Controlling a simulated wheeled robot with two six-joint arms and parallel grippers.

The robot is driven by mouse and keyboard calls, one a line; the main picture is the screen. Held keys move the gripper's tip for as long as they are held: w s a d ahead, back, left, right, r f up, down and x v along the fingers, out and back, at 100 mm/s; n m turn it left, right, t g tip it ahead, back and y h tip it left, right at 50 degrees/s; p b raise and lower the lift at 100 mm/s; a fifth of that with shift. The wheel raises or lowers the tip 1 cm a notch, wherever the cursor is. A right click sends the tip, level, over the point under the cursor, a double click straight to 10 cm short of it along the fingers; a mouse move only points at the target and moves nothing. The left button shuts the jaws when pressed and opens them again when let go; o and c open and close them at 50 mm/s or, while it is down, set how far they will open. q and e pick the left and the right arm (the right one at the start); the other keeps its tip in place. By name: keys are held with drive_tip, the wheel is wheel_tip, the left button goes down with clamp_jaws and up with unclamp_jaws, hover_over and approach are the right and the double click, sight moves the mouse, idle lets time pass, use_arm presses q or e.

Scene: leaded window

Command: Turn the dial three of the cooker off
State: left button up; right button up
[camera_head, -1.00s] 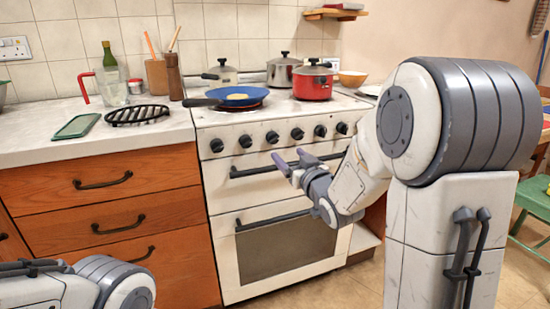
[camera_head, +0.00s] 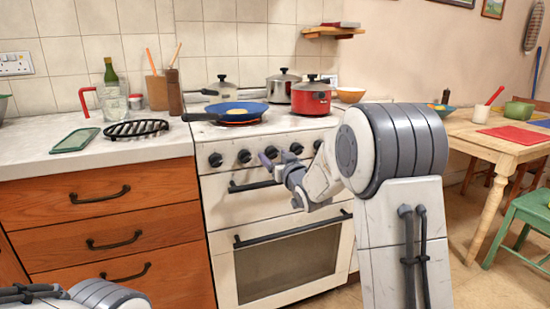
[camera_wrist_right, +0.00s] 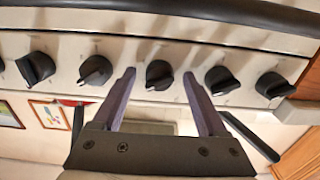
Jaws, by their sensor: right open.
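The white cooker (camera_head: 225,190) has a row of dark dials along its front. My right gripper (camera_head: 277,158) is open in front of the third dial from the left (camera_head: 271,152), which it partly covers in the head view. The right wrist view is upside down. There the third dial (camera_wrist_right: 159,75) shows between the two purple fingertips of the right gripper (camera_wrist_right: 159,76), with a gap on both sides. I cannot tell how far the tips reach along it. Only part of my left arm shows at the bottom left; its gripper is out of view.
A blue frying pan (camera_head: 228,112) stands on a glowing hob ring, its handle pointing left. A red pot (camera_head: 311,98) stands at right. The oven handle (camera_head: 252,186) runs just below the dials. Neighbouring dials (camera_wrist_right: 95,70) (camera_wrist_right: 221,80) sit close on both sides.

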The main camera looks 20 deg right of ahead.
clamp_jaws()
drive_tip(key=n+b, duration=0.2)
drive_tip(key=n, duration=0.1)
drive_tip(key=shift+f, duration=0.15)
drive_tip(key=n+b, duration=0.3)
drive_tip(key=shift+n, duration=0.4)
drive_tip(key=n+b, duration=0.3)
drive_tip(key=n, duration=0.1)
drive_tip(key=shift+n+b, duration=0.45)
drive_tip(key=shift+n, duration=0.15)
